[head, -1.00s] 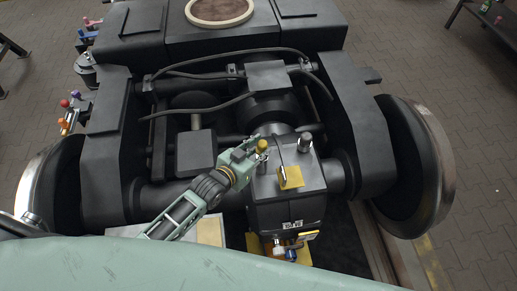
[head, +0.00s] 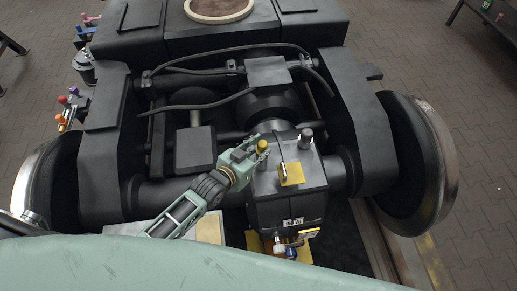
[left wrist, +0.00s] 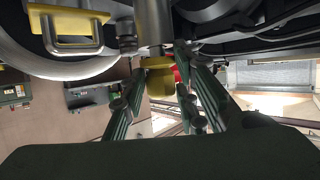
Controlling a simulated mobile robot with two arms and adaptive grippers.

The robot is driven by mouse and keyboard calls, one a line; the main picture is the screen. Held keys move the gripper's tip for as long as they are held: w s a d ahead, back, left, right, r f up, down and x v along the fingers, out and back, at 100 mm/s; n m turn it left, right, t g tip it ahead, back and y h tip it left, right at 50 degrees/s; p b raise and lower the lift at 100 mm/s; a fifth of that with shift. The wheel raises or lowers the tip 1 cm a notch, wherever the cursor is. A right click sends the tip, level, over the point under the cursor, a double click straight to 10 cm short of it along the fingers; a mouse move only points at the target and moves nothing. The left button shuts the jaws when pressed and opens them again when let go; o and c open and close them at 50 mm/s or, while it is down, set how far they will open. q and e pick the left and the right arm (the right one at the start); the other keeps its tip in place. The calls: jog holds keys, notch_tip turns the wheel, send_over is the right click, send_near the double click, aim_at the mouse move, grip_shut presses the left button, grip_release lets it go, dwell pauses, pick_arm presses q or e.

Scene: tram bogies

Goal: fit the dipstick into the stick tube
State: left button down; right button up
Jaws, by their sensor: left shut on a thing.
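The dipstick shows as a yellow knob (head: 262,147) at the tip of my left gripper (head: 257,150), above the left edge of the dark gear case (head: 287,208). The gripper is shut on it. In the left wrist view the yellow knob (left wrist: 160,78) is between the fingers of my left gripper (left wrist: 163,88). A grey metal tube (left wrist: 153,22), seemingly the stick tube, lines up with the knob there. The stick itself is hidden, and I cannot tell how far it is inside. My right gripper is not in view.
A yellow plate (head: 291,174) and a grey metal post (head: 305,139) stand on the case top, close to the gripper. A small valve (head: 290,251) sits at the case front. Cables (head: 205,105) run behind. Large wheels (head: 415,165) flank the frame.

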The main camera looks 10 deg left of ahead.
pick_arm(q)
jog(key=shift+f+b, duration=0.35)
jog(key=shift+f, duration=0.2)
jog(key=c, duration=1.3)
grip_release()
jog(key=shift+s, duration=0.1)
jog(key=v, duration=1.1)
jog(key=shift+s+a+r, duration=0.15)
jog(key=shift+s+a, duration=0.05)
jog(key=shift+s, duration=0.1)
